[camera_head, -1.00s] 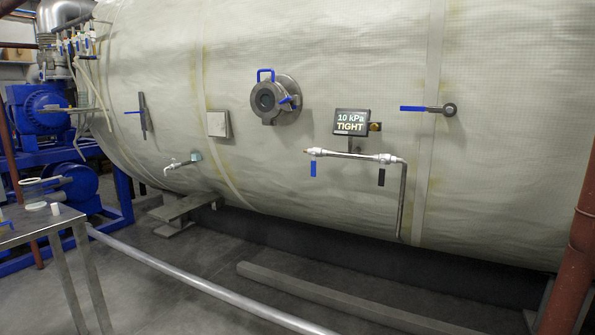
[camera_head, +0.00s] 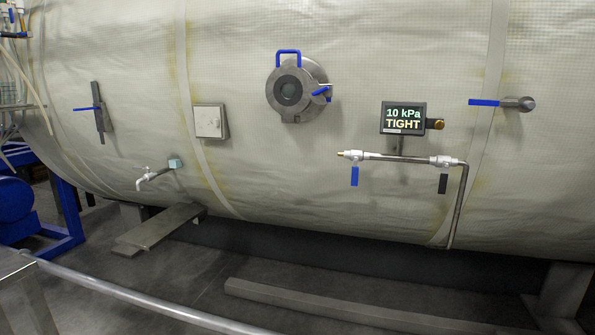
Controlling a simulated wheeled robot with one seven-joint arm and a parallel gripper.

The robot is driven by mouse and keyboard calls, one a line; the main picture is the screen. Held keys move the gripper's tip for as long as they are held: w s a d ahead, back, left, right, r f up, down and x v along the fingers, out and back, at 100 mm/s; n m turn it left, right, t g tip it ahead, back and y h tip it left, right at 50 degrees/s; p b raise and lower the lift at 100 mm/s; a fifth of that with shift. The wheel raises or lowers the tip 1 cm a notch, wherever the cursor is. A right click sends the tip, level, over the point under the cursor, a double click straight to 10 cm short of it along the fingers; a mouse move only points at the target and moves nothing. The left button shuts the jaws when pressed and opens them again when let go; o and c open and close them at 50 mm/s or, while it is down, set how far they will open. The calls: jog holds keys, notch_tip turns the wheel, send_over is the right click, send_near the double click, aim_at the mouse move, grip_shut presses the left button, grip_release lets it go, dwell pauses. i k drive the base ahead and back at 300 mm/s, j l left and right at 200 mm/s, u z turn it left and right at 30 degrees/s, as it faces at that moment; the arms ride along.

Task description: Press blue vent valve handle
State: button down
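A thin pipe (camera_head: 400,158) with two valves runs along the side of the large pale insulated chamber (camera_head: 250,160). A blue handle (camera_head: 354,176) hangs straight down from the valve at the pipe's left, open end. A black handle (camera_head: 442,184) hangs down from the valve at its right. Another blue lever (camera_head: 484,102) points left from a round metal fitting at upper right. No label shows which blue handle is the vent valve's. My gripper is not in view.
A display (camera_head: 403,118) above the pipe reads "10 kPa TIGHT". A round port (camera_head: 290,90) with blue handles is left of it. A long beam (camera_head: 300,300) and a grey floor pipe (camera_head: 120,297) lie in front. A metal table corner (camera_head: 15,265) is at left.

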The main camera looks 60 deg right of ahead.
aim_at(355, 169)
jog(key=i, duration=1.2)
jog(key=z, duration=1.35)
